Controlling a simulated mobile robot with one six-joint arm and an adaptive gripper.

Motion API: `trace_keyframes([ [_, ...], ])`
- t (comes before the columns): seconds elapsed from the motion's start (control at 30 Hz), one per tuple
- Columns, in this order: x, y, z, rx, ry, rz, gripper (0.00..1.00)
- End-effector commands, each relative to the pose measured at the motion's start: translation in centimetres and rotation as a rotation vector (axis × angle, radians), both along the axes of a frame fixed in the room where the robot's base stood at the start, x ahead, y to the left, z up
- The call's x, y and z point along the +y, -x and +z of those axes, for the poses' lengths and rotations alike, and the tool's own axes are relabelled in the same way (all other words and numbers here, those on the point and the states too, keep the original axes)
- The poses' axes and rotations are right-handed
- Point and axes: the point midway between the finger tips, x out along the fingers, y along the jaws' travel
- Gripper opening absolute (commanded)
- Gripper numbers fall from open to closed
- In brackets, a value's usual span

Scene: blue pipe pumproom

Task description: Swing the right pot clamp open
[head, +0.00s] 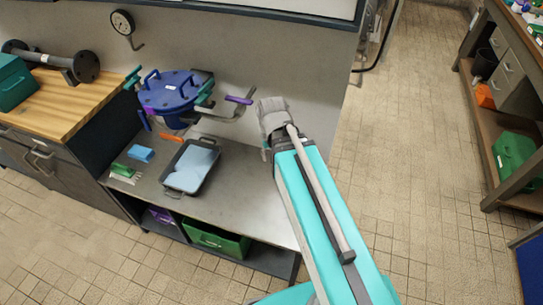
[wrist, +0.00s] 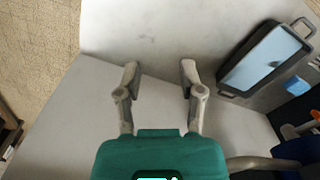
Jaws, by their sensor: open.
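A blue lidded pot (head: 165,95) stands at the back of the steel bench in the head view. Teal clamp handles show on its left (head: 132,77) and on its right (head: 205,92). A grey bent bar with a purple grip (head: 238,100) reaches out to the right of the pot; I cannot tell whether it is part of the right clamp. My gripper (wrist: 160,75) is open and empty in the wrist view, over the bare bench top. It is to the right of the pot and apart from it. The pot's blue edge (wrist: 300,150) shows at the lower right of the wrist view.
A dark tray (head: 192,168) with a pale blue sheet lies on the bench (head: 235,205) before the pot. A blue block (head: 140,153), a green brush (head: 122,171) and an orange item (head: 171,137) lie to its left. A gauge (head: 122,22) hangs on the wall behind.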

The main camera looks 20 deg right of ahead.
Motion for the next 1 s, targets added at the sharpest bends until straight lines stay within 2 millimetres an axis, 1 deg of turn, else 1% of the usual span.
trace_keyframes([
  [0.1, 0.0, 0.0, 0.0, 0.0, 0.0, 0.0, 0.5],
  [0.13, 0.0, 0.0, 0.0, 0.0, 0.0, 0.0, 0.48],
  [0.27, -0.2, 0.4, 0.0, 0.0, 0.0, 0.015, 0.24],
  [0.3, -0.4, 0.7, 0.0, 0.0, 0.0, 0.027, 0.17],
  [0.4, -0.8, 1.6, 0.0, 0.0, 0.0, 0.069, 0.0],
  [0.5, -1.1, 2.0, 0.0, 0.0, 0.0, 0.099, 0.0],
  [1.0, -1.1, 1.9, 0.0, 0.0, 0.0, 0.104, 0.0],
])
